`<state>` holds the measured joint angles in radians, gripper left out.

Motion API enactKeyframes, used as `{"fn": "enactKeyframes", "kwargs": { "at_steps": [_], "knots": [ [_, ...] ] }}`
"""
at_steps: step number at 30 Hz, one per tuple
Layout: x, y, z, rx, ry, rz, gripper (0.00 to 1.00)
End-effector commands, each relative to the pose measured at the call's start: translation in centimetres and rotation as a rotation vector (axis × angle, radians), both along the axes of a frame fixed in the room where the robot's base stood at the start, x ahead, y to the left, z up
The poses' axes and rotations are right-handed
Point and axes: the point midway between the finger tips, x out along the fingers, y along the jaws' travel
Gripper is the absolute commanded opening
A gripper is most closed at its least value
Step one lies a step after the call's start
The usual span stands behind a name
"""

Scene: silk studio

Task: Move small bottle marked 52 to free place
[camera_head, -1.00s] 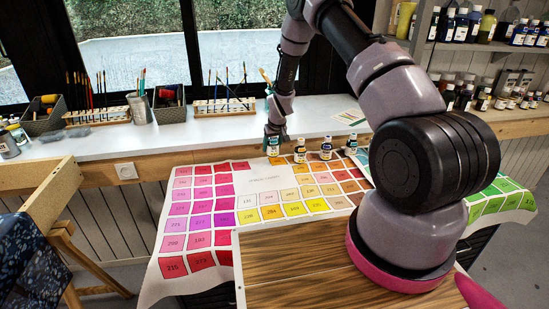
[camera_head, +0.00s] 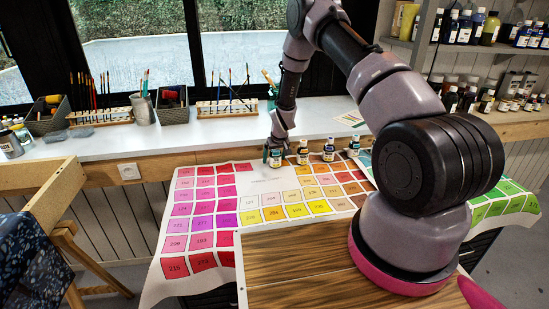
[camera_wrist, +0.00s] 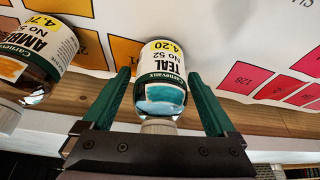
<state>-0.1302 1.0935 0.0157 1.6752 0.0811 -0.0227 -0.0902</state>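The small bottle marked 52 (camera_wrist: 161,80) has a teal label and a pale cap in the wrist view. It stands between my gripper's two green fingers (camera_wrist: 158,103), with a gap on each side. In the head view the bottle (camera_head: 275,161) is at the left end of a row of small bottles at the chart's back edge. My gripper (camera_head: 276,149) is over its top from above. An amber bottle (camera_wrist: 36,62) stands apart beside it, and it also shows in the head view (camera_head: 303,157).
Two more bottles stand right of the amber one: one dark blue (camera_head: 329,153), one at the row's end (camera_head: 353,149). The colour chart (camera_head: 200,222) covers the table. The white sill (camera_head: 190,135) behind holds brush racks and baskets. The chart's blank white area in front is clear.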

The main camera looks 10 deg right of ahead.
Motion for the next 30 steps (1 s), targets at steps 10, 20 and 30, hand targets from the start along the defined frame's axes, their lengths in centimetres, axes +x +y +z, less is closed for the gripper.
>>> {"fn": "enactKeyframes", "kwargs": {
  "at_steps": [10,20,30],
  "knots": [
    [-0.3,-0.1,1.3,0.0,-0.001,0.0,0.92],
    [-2.9,-0.5,7.8,0.0,-0.003,0.001,0.92],
    [-4.5,-0.8,11.3,0.0,0.0,0.001,0.92]
  ]
}}
